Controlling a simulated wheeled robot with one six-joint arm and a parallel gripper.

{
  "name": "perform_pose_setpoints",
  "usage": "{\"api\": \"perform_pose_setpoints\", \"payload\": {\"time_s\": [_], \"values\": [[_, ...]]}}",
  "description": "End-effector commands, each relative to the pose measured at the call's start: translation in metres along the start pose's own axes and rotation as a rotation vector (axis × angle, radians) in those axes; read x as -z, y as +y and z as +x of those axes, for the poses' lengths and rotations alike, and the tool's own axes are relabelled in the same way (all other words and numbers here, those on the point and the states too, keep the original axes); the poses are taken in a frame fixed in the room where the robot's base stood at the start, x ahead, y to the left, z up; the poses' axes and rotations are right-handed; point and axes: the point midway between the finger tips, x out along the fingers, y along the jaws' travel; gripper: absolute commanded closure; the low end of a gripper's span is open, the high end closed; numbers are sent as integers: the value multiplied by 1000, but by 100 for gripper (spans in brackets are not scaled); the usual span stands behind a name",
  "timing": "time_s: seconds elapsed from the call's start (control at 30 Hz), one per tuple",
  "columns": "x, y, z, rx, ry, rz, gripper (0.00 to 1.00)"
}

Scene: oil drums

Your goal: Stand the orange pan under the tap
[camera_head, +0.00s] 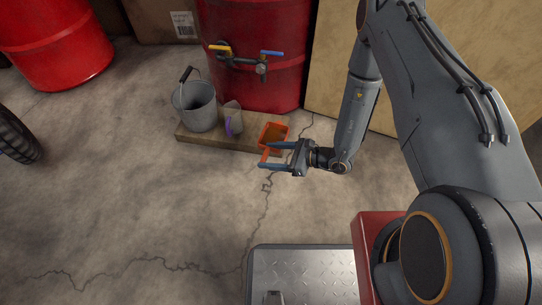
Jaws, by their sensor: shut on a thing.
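The orange pan (273,132) is a small open box at the right end of a low wooden plank, close in front of the red drum. My gripper (267,158) is shut on a part of the pan at its near side, probably its handle. Whether the pan rests on the plank or hangs just above it, I cannot tell. The tap (260,68) is on the front of the red drum (283,88), with a yellow lever and a blue lever. The pan is below the tap and slightly to its right in the picture.
A grey metal bucket (196,106) and a clear jug (232,118) with a purple handle stand on the plank (186,134), left of the pan. Another red drum (55,50) stands at the far left. A large board (330,70) leans behind my arm. The floor in front is clear.

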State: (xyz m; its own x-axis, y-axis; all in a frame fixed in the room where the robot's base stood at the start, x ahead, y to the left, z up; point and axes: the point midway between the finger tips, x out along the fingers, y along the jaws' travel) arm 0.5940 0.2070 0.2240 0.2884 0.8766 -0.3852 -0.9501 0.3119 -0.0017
Motion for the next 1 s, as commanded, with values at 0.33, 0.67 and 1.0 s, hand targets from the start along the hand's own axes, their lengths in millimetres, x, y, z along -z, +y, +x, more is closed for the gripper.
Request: {"api": "perform_pose_setpoints", "payload": {"time_s": [0.33,0.67,1.0], "values": [[24,-13,19,0,-1,-1,74],[46,-25,35,0,-1,-1,74],[68,-37,52,1,0,-1,74]]}}
